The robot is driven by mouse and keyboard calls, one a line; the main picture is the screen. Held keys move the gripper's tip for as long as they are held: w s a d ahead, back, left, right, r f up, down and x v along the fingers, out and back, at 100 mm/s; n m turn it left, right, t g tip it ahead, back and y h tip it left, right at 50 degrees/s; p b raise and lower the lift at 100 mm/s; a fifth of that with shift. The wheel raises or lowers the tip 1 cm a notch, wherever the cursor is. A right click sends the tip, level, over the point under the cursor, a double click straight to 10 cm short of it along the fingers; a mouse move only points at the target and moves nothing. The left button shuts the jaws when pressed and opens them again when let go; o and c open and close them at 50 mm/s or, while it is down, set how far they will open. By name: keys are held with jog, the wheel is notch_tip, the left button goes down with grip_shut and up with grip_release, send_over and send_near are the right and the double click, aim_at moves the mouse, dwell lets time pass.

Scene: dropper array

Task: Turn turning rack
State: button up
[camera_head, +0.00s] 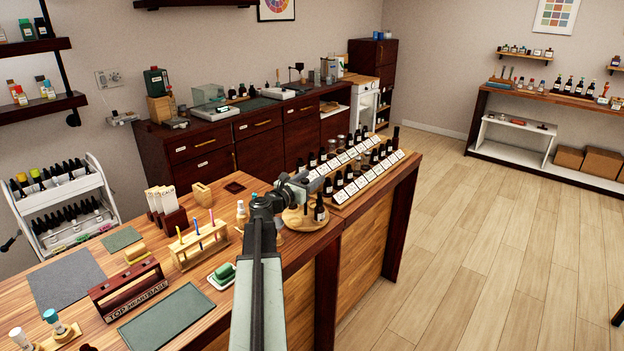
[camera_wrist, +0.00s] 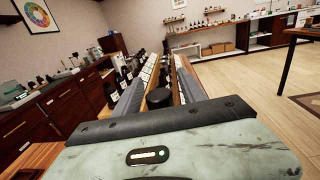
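The turning rack looks to be the low round wooden stand (camera_head: 296,222) at the right end of the near counter. A dark dropper bottle (camera_head: 319,209) with a white label stands at its right side. My arm covers the stand's left and back part. My gripper (camera_head: 312,181) is above the stand, close over the dark bottle. In the wrist view its two grey fingers are spread apart, with a black cap (camera_wrist: 158,98) showing between them. I cannot tell whether either finger touches the cap.
Stepped rows of dark bottles with white cards (camera_head: 366,180) stand just beyond the rack. A wooden tube holder (camera_head: 200,245), a green soap-like block (camera_head: 223,273) and a dark green mat (camera_head: 166,317) lie on the counter to the left. Open floor (camera_head: 480,240) is at right.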

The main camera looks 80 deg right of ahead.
jog(key=v, duration=0.7)
jog(key=shift+w+a, duration=0.2)
jog(key=shift+a, duration=0.15)
